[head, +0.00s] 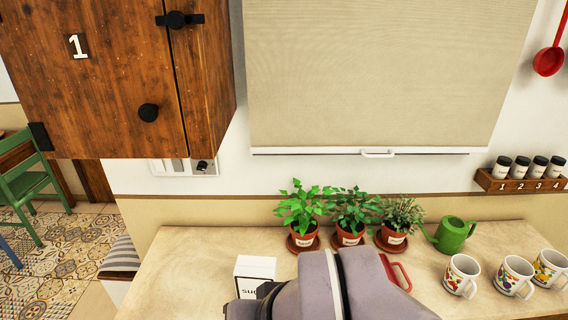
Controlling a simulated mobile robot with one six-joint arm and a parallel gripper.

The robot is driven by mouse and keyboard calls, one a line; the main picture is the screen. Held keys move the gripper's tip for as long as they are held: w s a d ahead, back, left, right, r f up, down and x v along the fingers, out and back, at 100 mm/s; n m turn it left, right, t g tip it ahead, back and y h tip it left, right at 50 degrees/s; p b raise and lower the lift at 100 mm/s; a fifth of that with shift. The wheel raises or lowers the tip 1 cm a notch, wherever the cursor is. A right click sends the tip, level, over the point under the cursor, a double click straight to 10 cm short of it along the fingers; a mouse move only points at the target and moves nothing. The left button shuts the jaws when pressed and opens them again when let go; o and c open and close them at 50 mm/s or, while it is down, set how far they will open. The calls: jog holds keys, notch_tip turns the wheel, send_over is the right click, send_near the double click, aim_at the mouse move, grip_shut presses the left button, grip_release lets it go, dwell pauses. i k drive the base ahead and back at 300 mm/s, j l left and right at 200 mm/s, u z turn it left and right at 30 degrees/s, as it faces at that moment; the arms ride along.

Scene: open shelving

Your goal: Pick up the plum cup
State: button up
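Three white printed mugs stand in a row at the right end of the wooden counter: a left mug (461,275), a middle mug (514,277) and a right mug (550,268). Their prints are small and colourful, and I cannot tell which one is the plum cup. My grey arm rises at the bottom centre, left of the mugs and apart from them in the picture. My gripper does not show.
Three potted plants (349,240) and a green watering can (451,234) line the counter's back. A white box (255,272) and a red handle (400,275) flank my arm. A spice rack (521,184) hangs at right; a wooden cabinet (110,80) overhangs at left.

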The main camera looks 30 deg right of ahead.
aim_at(515, 272)
jog(key=z, duration=2.7)
jog(key=i+l+u, duration=0.4)
jog(key=l, duration=0.2)
jog(key=i+l+u, duration=0.4)
jog(key=l, duration=0.35)
jog(key=i+l+u, duration=0.2)
jog(key=l, duration=0.2)
jog(key=i+l+u, duration=0.2)
jog(key=l, duration=0.25)
jog(key=k+j, duration=0.05)
jog(key=k, duration=0.05)
